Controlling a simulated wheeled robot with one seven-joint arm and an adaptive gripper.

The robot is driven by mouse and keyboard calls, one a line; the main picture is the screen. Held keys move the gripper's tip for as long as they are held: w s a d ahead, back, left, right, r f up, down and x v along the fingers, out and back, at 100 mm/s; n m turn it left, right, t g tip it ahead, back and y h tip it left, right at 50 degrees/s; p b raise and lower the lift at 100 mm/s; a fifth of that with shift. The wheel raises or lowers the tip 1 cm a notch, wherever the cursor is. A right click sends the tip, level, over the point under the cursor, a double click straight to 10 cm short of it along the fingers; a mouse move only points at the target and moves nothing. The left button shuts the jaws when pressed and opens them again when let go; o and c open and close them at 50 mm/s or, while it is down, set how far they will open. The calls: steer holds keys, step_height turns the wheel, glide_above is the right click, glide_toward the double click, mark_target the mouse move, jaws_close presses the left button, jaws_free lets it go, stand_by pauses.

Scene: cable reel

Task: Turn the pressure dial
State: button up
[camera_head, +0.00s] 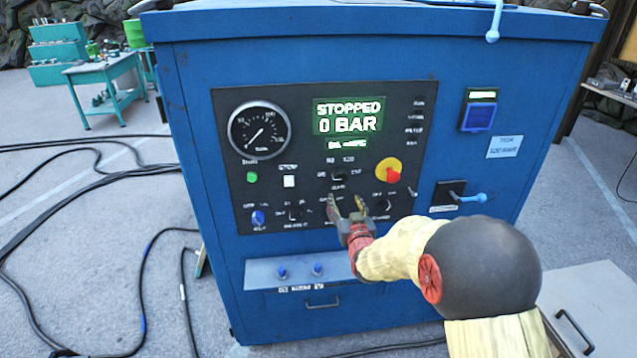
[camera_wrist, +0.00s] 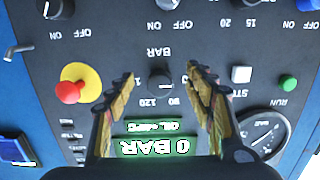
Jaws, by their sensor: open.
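The pressure dial (camera_head: 338,173) is a small black knob on the dark control panel, under the green display reading "STOPPED 0 BAR". In the wrist view, which shows the panel upside down, the dial (camera_wrist: 160,83) has "BAR" and "90" and "120" marked by it. My gripper (camera_head: 347,204) is open in front of the panel, just below the dial in the head view. In the wrist view its two yellowish fingers (camera_wrist: 160,76) stand on either side of the dial with gaps. I cannot tell how far the fingertips are from the panel.
A red stop button on a yellow disc (camera_head: 390,169) sits right of the dial, close to one finger in the wrist view. A white button (camera_head: 289,181), a green button (camera_head: 252,177) and a round gauge (camera_head: 259,131) are left. More knobs (camera_head: 382,205) lie below.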

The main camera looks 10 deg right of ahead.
mark_target(341, 180)
steer(key=shift+t, duration=0.6)
steer(key=shift+w+d+r+b, duration=0.1)
steer(key=shift+w+r, duration=0.35)
steer(key=shift+w, duration=0.85)
steer(key=shift+w+r+b, duration=0.15)
steer(key=shift+w+r, duration=0.35)
steer(key=shift+w, duration=0.85)
steer(key=shift+w+d+r+b, duration=0.1)
steer(key=shift+w+r, duration=0.35)
steer(key=shift+w, duration=0.85)
steer(key=shift+a, duration=0.1)
steer(key=shift+c, duration=0.2)
steer(key=c, duration=1.1)
